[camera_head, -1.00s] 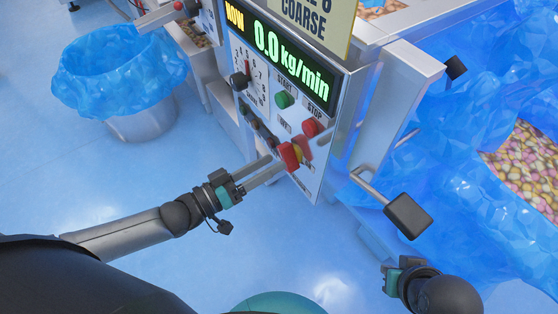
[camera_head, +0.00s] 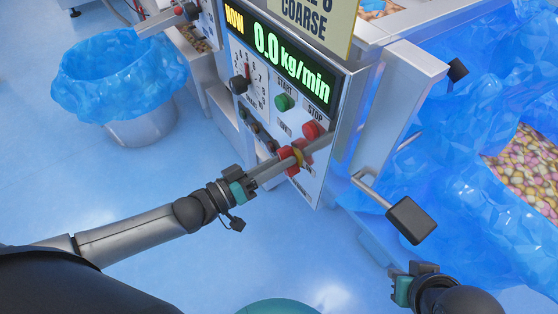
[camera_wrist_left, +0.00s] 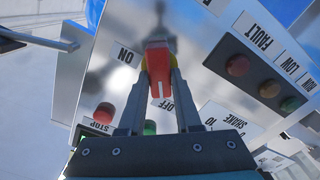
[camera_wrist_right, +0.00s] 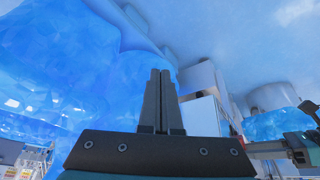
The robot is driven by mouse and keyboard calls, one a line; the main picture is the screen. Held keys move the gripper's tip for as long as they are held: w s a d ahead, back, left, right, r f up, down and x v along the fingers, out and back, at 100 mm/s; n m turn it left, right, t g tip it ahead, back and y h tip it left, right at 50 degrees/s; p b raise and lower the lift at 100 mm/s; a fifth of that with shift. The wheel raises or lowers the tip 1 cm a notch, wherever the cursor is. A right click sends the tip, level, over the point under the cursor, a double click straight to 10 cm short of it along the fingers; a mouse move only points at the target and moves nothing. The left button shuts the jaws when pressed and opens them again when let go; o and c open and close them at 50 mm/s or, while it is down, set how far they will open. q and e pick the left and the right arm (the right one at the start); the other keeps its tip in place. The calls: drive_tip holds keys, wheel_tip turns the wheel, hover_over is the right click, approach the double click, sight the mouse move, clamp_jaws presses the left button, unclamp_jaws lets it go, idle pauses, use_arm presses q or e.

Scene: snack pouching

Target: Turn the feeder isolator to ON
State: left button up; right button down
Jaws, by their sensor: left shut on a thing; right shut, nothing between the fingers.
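The feeder isolator is a red handle (camera_head: 287,153) with yellow behind it, low on the machine's control panel (camera_head: 312,188). My left gripper (camera_head: 292,161) reaches it from the left and is shut on the handle. In the left wrist view, the red isolator handle (camera_wrist_left: 158,60) sits between the two fingers, with yellow beside it. The ON label (camera_wrist_left: 125,55) lies left of the handle and the OFF label (camera_wrist_left: 165,104) just below it. Fingers partly cover the dial. My right gripper (camera_wrist_right: 160,85) is shut and empty, away from the panel.
Above the isolator are a red stop button (camera_head: 312,130), a green start button (camera_head: 284,102), a black-knobbed dial (camera_head: 239,84) and a display (camera_head: 287,52) reading 0.0 kg/min. A black-ended lever (camera_head: 410,219) juts out right of the panel. A blue-lined bin (camera_head: 120,75) stands left.

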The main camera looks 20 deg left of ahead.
use_arm(q)
clamp_jaws()
drive_tip(key=shift+s+d+f+m+p, duration=0.1)
drive_tip(key=shift+m+p, duration=1)
drive_tip(key=shift+m, duration=1.85)
drive_tip(key=shift+s+d+m+p, duration=0.15)
drive_tip(key=shift+m+p, duration=0.9)
drive_tip(key=shift+m, duration=1.95)
drive_tip(key=shift+s+d+f+m+p, duration=0.1)
drive_tip(key=shift+m+p, duration=1)
drive_tip(key=shift+m, duration=1.85)
use_arm(e)
wheel_tip(320, 180, down, 13)
drive_tip(key=s+g, duration=0.2)
drive_tip(key=s, duration=0.1)
drive_tip(key=shift+d, duration=0.25)
drive_tip(key=shift+f, duration=0.1)
use_arm(q)
drive_tip(key=o, duration=0.6)
unclamp_jaws()
drive_tip(key=shift+r, duration=0.1)
